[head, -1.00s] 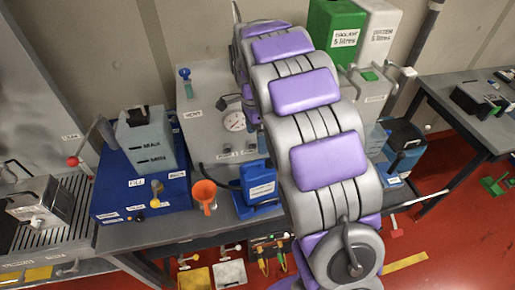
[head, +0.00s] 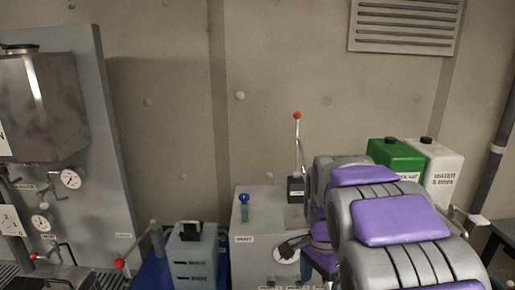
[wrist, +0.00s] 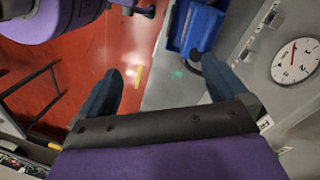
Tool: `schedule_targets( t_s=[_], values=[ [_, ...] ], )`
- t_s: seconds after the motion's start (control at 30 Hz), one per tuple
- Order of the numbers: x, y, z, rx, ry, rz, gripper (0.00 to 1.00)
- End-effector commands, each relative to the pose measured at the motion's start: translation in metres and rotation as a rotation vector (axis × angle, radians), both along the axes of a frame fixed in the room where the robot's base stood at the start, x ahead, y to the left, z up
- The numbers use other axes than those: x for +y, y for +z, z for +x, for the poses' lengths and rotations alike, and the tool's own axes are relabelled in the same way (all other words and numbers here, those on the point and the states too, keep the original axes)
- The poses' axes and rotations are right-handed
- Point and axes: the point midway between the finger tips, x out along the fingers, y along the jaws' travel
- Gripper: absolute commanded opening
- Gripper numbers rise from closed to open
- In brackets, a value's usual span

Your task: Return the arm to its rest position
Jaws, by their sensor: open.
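My gripper (wrist: 155,66) is open and empty in the wrist view, with its two dark fingers spread wide apart. Red floor and a grey panel edge show between and beyond the fingers. My purple and grey arm fills the lower right of the head view, bent in front of the grey cabinet (head: 258,222). A dark finger of my gripper shows in the head view beside the cabinet's white dial, partly covering it. The rest of the gripper is hidden behind my arm. In the wrist view the round gauge (wrist: 296,60) lies right of the fingers.
A blue container (wrist: 190,28) is close beyond the right finger. Green (head: 396,158) and white (head: 440,172) canisters stand behind my arm. A red-tipped lever (head: 297,140) rises from the cabinet. A grey-green tank (head: 193,255) stands left.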

Motion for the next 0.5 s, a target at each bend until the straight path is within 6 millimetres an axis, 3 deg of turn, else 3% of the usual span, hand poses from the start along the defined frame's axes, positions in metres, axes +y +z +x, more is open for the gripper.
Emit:
schedule_targets(
  t_s=[0.03,0.23,0.5],
  values=[
    [0.000,0.000,-0.018,-0.001,0.056,0.009,1.00],
    [-0.002,-0.006,-0.085,0.005,0.310,0.051,1.00],
    [0.001,-0.030,-0.178,0.018,0.674,0.113,1.00]
  ],
)
